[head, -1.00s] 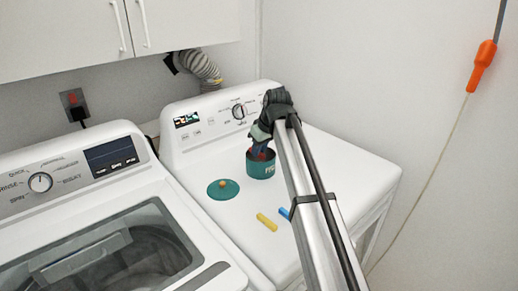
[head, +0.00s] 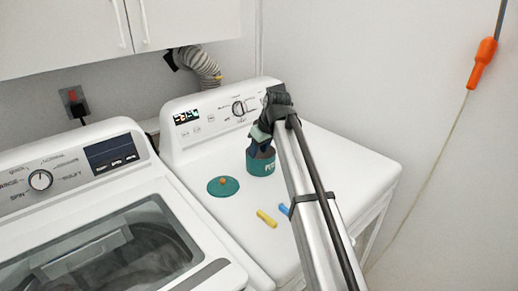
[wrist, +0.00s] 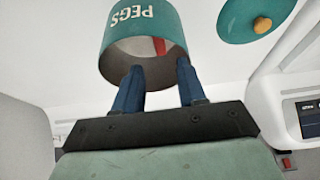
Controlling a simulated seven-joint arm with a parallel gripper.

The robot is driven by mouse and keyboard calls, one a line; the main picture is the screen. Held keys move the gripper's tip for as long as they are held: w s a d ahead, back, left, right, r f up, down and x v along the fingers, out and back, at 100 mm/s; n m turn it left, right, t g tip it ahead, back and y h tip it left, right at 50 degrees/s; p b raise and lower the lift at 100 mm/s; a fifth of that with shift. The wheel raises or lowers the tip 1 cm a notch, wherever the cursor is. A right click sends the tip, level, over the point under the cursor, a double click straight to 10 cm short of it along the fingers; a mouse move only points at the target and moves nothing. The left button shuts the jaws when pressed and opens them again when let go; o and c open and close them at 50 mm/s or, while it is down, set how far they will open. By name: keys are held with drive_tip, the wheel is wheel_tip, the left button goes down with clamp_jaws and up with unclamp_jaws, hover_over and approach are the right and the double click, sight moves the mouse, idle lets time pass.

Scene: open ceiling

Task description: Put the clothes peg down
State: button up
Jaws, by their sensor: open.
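A teal pot marked PEGS (head: 262,167) stands on the white dryer top, and it also shows in the wrist view (wrist: 192,38). My gripper (wrist: 158,68) is open, with its two blue fingers apart at the pot's mouth. A red clothes peg (wrist: 158,47) shows inside the pot, beyond and between the fingertips, apart from them as far as I can see. In the head view my gripper (head: 258,150) hides part of the pot's mouth. A yellow peg (head: 266,218) and a blue peg (head: 284,209) lie on the dryer top.
The teal lid with an orange knob (head: 223,186) lies left of the pot. The dryer's raised control panel (head: 212,120) is behind. A washing machine (head: 90,215) stands to the left and a wall to the right. The dryer top right of my arm is clear.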

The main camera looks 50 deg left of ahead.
drive_tip(key=shift+r, duration=0.15)
drive_tip(key=shift+r, duration=0.35)
drive_tip(key=v, duration=1.2)
drive_tip(key=shift+r, duration=0.1)
